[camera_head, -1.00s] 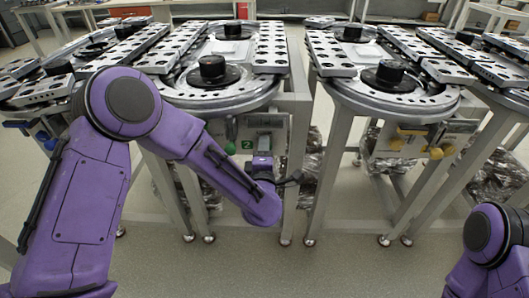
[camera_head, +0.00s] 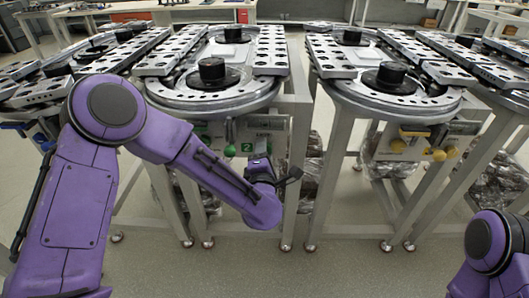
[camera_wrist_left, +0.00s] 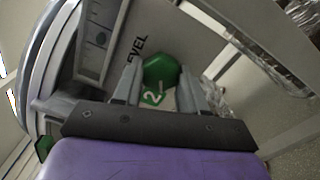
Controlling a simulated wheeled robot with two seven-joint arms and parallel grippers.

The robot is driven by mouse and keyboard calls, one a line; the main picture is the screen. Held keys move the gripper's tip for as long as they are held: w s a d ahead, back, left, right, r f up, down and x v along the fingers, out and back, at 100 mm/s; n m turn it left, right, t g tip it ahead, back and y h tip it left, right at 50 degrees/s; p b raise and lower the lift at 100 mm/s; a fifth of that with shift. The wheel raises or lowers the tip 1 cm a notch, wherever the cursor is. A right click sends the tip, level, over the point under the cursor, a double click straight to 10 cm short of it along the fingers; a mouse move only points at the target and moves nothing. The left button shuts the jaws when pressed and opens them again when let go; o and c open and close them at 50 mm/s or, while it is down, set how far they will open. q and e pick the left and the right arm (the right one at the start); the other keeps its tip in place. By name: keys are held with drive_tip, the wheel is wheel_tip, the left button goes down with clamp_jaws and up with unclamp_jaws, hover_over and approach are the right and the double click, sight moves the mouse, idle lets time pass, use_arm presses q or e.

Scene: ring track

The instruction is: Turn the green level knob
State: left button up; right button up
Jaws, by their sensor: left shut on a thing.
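The green level knob (camera_wrist_left: 160,70) shows in the left wrist view, beside the printed word LEVEL on a grey panel. My left gripper (camera_wrist_left: 158,80) has one finger on each side of the knob and is shut on it. In the head view my left gripper (camera_head: 262,149) is at the front panel under the middle-left ring table, just right of a green label with a 2 (camera_head: 247,147). There the gripper mostly hides the level knob. My right gripper is out of view; only part of my right arm shows at the lower right.
Another green knob (camera_head: 230,149) is left of the label. The ring table (camera_head: 212,97) stands above the panel, its metal legs below. A neighbouring ring table (camera_head: 395,103) with yellow knobs (camera_head: 439,154) stands to the right. The floor in front is clear.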

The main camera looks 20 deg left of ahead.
use_arm(q)
drive_tip(key=o, duration=1.1)
drive_tip(key=shift+w+r, duration=0.1)
drive_tip(key=shift+c, duration=0.2)
drive_tip(key=v, duration=1)
drive_tip(key=shift+s, duration=0.25)
drive_tip(key=shift+d, duration=0.1)
